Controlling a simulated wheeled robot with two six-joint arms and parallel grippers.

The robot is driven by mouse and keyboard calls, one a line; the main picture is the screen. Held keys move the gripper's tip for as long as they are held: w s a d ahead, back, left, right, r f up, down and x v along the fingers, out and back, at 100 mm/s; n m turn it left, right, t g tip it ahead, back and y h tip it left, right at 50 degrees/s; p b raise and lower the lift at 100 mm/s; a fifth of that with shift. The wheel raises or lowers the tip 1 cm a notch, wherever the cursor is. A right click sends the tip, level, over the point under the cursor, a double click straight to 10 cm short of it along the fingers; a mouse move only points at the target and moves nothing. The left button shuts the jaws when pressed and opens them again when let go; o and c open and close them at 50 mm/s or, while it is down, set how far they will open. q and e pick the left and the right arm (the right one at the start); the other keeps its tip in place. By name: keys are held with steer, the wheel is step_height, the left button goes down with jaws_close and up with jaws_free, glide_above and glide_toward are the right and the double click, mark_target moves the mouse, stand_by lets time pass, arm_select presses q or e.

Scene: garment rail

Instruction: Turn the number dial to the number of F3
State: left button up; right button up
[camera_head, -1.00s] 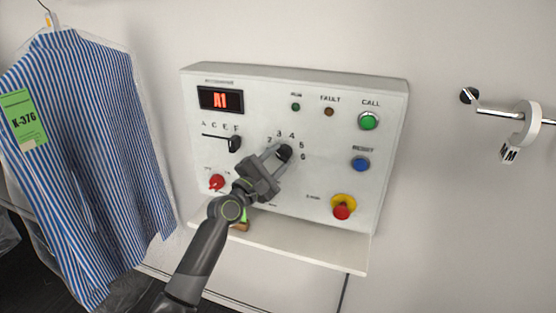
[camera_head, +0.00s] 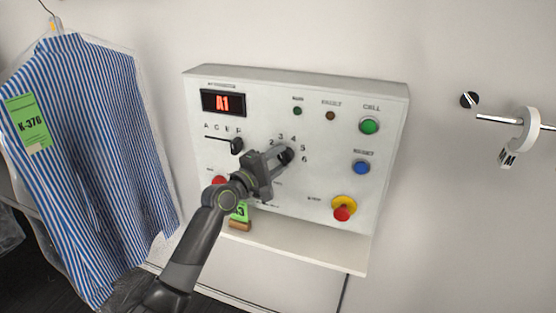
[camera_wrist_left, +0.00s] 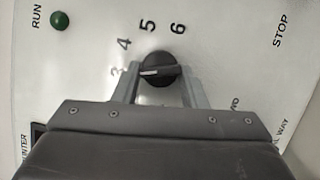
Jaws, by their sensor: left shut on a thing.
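The black number dial (camera_head: 285,155) sits on the white control panel (camera_head: 330,110), with the numbers 2 to 6 showing around it. My left gripper (camera_head: 283,157) is shut on the dial. In the left wrist view, the dial (camera_wrist_left: 160,68) is between the two fingers of my gripper (camera_wrist_left: 160,78), and its white mark points left, roughly at the 3. The red display (camera_head: 222,102) reads A1. The black letter slider (camera_head: 237,146) stands under the F. A green tag (camera_head: 240,211), partly hidden by my arm, shows a 3. My right gripper is not in view.
Green (camera_head: 369,126) and blue (camera_head: 361,167) buttons and a red emergency stop (camera_head: 343,208) are on the panel's right. A red switch (camera_head: 219,181) is beside my left arm. A bagged striped shirt (camera_head: 85,160) hangs left. A rail (camera_head: 497,119) is right.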

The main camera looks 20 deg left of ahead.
arm_select(q)
steer(key=shift+f, duration=0.1)
steer(key=o, duration=0.9)
steer(key=shift+s, duration=0.15)
steer(key=b+v, duration=0.1)
steer(key=v, duration=1.6)
steer(key=shift+a+b, duration=0.1)
steer(key=shift+b, duration=0.25)
